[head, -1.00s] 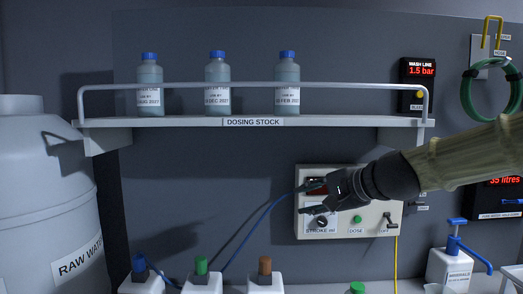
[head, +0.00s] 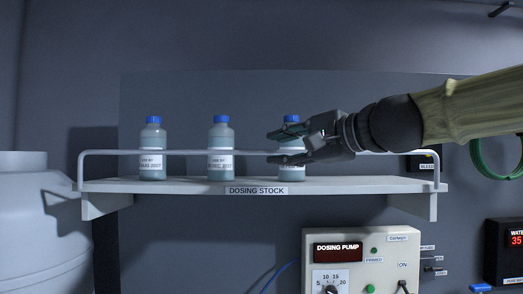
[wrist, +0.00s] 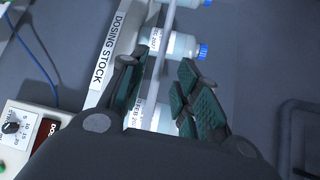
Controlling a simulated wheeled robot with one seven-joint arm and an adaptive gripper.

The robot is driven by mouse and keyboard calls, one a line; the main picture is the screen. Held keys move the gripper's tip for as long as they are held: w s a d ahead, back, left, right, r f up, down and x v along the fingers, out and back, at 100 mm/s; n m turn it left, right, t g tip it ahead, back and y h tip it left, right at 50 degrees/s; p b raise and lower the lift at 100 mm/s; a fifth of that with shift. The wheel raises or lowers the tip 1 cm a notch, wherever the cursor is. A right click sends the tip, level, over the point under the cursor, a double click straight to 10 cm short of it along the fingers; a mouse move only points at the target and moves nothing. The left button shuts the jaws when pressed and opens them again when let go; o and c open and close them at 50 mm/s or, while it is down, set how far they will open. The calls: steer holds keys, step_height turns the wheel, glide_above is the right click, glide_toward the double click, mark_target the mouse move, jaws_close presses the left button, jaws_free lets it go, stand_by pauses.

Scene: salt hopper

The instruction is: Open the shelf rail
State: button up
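The shelf rail (head: 187,152) is a thin grey bar across the front of the white shelf (head: 340,187), bent down to the shelf at both ends. It appears closed, in front of three blue-capped bottles. My gripper (head: 268,146) is open and empty, level with the rail in front of the right bottle (head: 293,173). In the wrist view, the rail (wrist: 161,62) runs lengthwise between the open fingers (wrist: 158,92). I cannot tell whether a finger touches it. The fingers partly hide the right bottle.
The left bottle (head: 152,148) and middle bottle (head: 221,145) stand behind the rail. A dosing pump box (head: 385,251) is on the wall below right. A white tank (head: 35,225) stands at left. The wall above the shelf is clear.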

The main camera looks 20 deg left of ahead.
mark_target(265, 152)
steer(key=shift+p+x, duration=0.65)
steer(key=shift+x, duration=2.6)
jaws_close()
